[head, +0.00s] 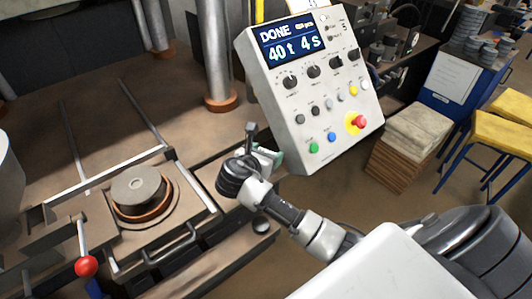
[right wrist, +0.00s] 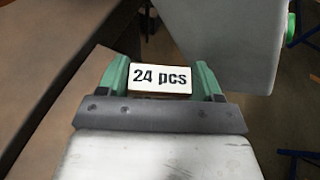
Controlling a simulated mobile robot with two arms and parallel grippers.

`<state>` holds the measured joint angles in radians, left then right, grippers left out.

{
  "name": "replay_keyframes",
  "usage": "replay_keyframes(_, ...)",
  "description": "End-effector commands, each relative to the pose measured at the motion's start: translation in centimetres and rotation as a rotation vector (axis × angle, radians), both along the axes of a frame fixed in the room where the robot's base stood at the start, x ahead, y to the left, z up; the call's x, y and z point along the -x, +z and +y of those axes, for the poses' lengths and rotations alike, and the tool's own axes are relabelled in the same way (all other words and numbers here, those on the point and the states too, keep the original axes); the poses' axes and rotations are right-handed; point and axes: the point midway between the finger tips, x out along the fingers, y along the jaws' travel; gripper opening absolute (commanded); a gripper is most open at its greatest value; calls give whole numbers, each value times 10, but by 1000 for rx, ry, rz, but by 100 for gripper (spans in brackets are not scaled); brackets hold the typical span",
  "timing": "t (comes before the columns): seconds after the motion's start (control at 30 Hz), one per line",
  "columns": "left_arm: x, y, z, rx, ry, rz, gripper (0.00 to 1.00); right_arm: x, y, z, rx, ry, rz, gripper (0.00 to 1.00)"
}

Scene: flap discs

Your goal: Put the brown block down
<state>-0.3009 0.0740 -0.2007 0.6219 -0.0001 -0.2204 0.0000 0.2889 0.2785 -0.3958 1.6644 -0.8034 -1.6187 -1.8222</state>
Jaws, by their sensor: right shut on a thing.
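My right gripper (head: 267,156) is over the right end of the machine's table, left of and below the control panel. In the right wrist view its two green fingers (right wrist: 162,80) are shut on the brown block (right wrist: 160,79). The block shows a white face marked "24 pcs", with a thin brown edge below it. In the head view the gripper and wrist mostly hide the block. I cannot tell whether the block touches the surface below. My left gripper is not in view.
A tilted control panel (head: 312,85) reading "DONE 40 t 4 s" stands close behind the right gripper. A grey disc (head: 138,187) sits on a round seat to the left. A red-knobbed lever (head: 86,265) is at front left. A brown stack (head: 400,160) stands at right.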

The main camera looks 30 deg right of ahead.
Motion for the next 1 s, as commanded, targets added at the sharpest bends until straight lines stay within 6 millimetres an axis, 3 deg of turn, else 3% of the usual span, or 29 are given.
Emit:
replay_keyframes(0.27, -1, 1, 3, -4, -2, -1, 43, 0, -1, 0, 0, 0, 0, 42)
replay_keyframes(0.3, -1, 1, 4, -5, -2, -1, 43, 0, -2, 0, 0, 0, -1, 70)
replay_keyframes(0.37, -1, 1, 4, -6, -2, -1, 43, 0, -2, 0, 0, 0, -1, 76)
replay_keyframes(0.7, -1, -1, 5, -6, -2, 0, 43, 1, 1, 3, 0, 1, 0, 76)
replay_keyframes(1.0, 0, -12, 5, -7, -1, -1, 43, 24, 21, 49, -4, 3, -3, 76)
